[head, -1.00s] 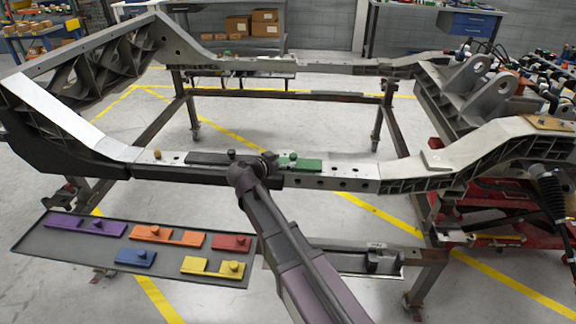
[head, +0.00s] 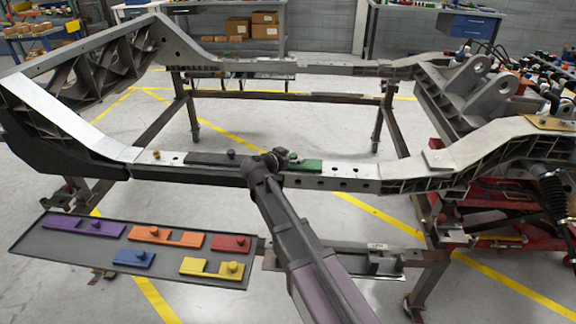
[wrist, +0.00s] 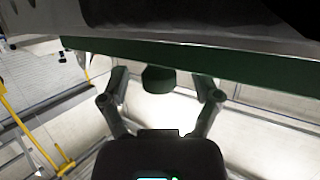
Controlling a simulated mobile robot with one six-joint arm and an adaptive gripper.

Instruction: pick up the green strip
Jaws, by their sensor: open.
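The green strip (head: 308,165) lies on top of the near chassis rail, its left part hidden behind my gripper in the head view. In the wrist view the strip (wrist: 205,61) is a dark green band across the upper part. Its round knob (wrist: 158,79) sits between my two fingers. My gripper (wrist: 166,84) is open, with one finger on each side of the knob and gaps on both sides. In the head view my gripper (head: 277,157) is at the strip's left part; contact cannot be told.
A dark strip (head: 210,158) with a knob lies on the rail (head: 350,172) to the left. A grey tray (head: 60,262) at the lower left holds purple, orange, red, blue and yellow pieces. The rail is bare to the right of the green strip.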

